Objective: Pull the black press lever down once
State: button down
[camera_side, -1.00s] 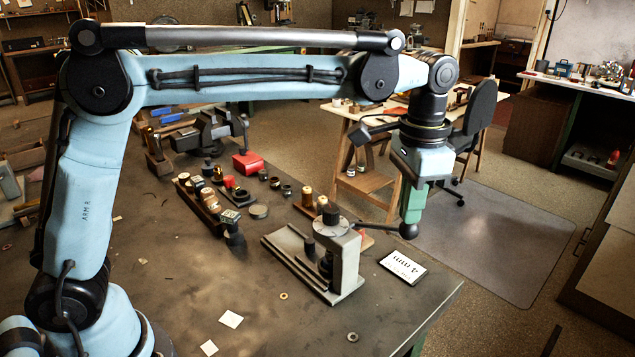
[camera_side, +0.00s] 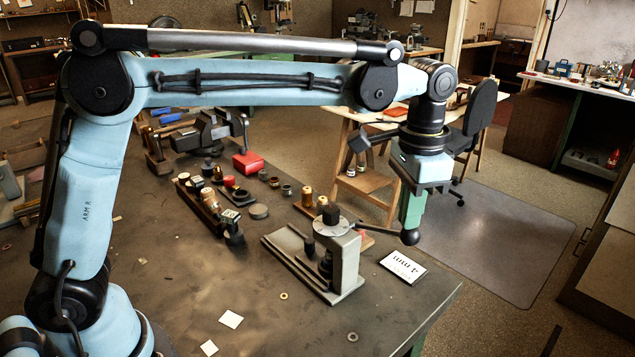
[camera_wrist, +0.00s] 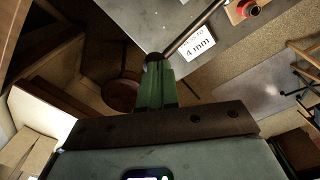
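The press (camera_side: 345,262) stands on the bench near its right corner, grey, with a round top. Its black lever (camera_side: 385,231) sticks out to the right, sloping slightly down, and ends in a black ball knob (camera_side: 409,237). My gripper (camera_side: 411,226) points down over the knob, its green fingers together and their tips touching the ball from above. In the wrist view the fingers (camera_wrist: 156,85) lie side by side. The knob (camera_wrist: 154,58) shows just past their tips, and the lever rod (camera_wrist: 194,28) runs up and right. No object shows between the fingers.
A white card marked 4 mm (camera_side: 403,266) lies on the bench right of the press. Small jars, wooden blocks and a vise (camera_side: 215,130) stand farther back. The bench's right edge is close to the knob. The front of the bench is mostly clear.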

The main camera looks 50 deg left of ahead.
aim_at(412, 235)
jog(key=shift+d+f, duration=0.25)
jog(key=shift+f, duration=0.45)
jog(key=shift+d+f, duration=0.2)
jog(key=shift+f, duration=0.45)
dwell(0.9)
jog(key=shift+d+f, duration=0.1)
jog(key=shift+f, duration=1.05)
dwell(0.9)
dwell(0.4)
jog(key=shift+r, duration=4)
jog(key=shift+s, duration=0.1)
jog(key=s+a+f+n+t, duration=0.3)
jog(key=s+a, duration=0.4)
jog(key=a, duration=0.1)
jog(key=s+a+f+n+t, duration=0.3)
jog(key=s+a+f+t, duration=0.1)
jog(key=s+a, duration=0.3)
jog(key=shift+a, duration=1.15)
